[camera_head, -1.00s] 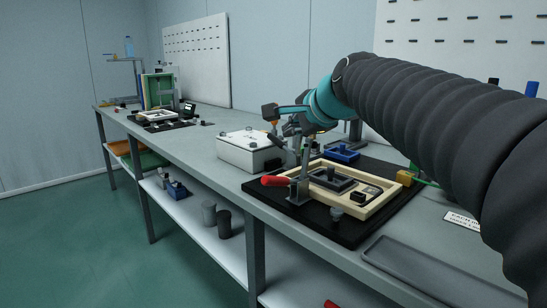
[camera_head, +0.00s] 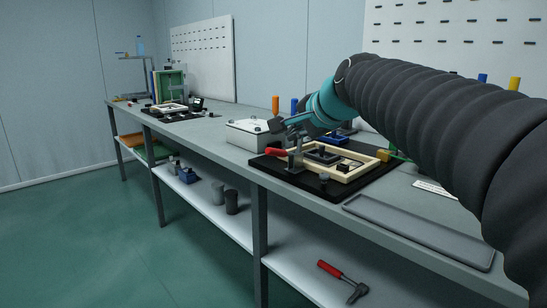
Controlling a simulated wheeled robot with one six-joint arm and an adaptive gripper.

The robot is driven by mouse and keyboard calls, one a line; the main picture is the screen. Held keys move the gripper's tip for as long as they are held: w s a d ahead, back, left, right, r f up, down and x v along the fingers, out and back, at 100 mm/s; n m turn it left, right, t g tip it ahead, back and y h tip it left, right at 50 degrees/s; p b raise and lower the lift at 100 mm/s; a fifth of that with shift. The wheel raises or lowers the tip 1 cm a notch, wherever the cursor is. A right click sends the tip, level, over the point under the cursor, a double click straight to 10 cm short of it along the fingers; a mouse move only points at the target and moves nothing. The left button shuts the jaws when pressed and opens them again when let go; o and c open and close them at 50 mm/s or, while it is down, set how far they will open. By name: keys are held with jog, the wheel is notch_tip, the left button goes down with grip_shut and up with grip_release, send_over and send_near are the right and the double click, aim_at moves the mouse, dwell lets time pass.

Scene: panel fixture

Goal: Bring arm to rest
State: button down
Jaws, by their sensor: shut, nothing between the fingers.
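My arm reaches in from the right edge, with a dark ribbed sleeve and a teal wrist (camera_head: 325,105). My gripper (camera_head: 277,125) is small and dark at the end of the wrist, above the bench beside the white box (camera_head: 252,134). It is shut and nothing shows in it. The fingertips are hard to make out against the things behind. Below and to the right lies a pale wooden frame (camera_head: 360,172) on a black board (camera_head: 309,184), with a red-handled clamp (camera_head: 277,152) at its left side. I cannot tell the exact gap between gripper and clamp.
A grey tray (camera_head: 420,232) lies at the bench's front right. A red-handled hammer (camera_head: 343,281) lies on the lower shelf. Orange (camera_head: 275,104) and blue (camera_head: 294,106) cylinders stand behind the box. Another frame fixture (camera_head: 167,108) is at the far left. The green floor at left is clear.

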jog(key=s+d+f+n+g+h, duration=0.1)
jog(key=s+d+f+n+g, duration=0.2)
jog(key=f, duration=0.4)
jog(key=s+d+f+n+h, duration=0.1)
jog(key=s+f+n, duration=0.35)
jog(key=f, duration=0.25)
jog(key=s+d+f+n+g+h, duration=0.1)
jog(key=s+d+f, duration=0.2)
jog(key=s+f, duration=0.3)
jog(key=s+d+f+n+g+h, duration=0.1)
jog(key=s+d+f, duration=0.3)
jog(key=s, duration=1)
notch_tip(320, 180, down, 3)
jog(key=shift+s+d+f+n+h, duration=0.1)
jog(key=shift+s+d+n+h, duration=0.05)
jog(key=shift+s+n+h, duration=0.4)
